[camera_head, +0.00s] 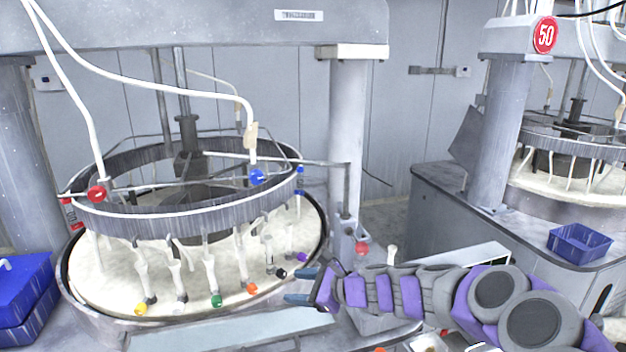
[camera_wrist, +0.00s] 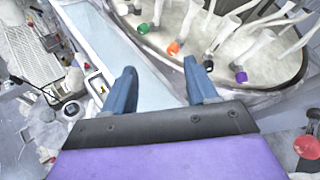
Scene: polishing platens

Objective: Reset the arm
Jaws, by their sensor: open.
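My gripper (camera_head: 300,284) is at the end of my purple and grey arm, which reaches in from the lower right in the head view. It is at the right front edge of the round platen (camera_head: 110,285), close to the black and purple caps. In the wrist view my gripper (camera_wrist: 160,92) shows two blue fingers spread wide apart, with nothing between them. Below the gap is a pale blue-grey ledge (camera_wrist: 98,30).
Colored caps, such as green (camera_head: 216,300) and orange (camera_head: 252,289), stand on the platen under a ring (camera_head: 180,220). A grey column (camera_head: 357,130) rises behind my arm. Blue bins stand at left (camera_head: 25,290) and right (camera_head: 580,243). The wrist view shows clutter at left.

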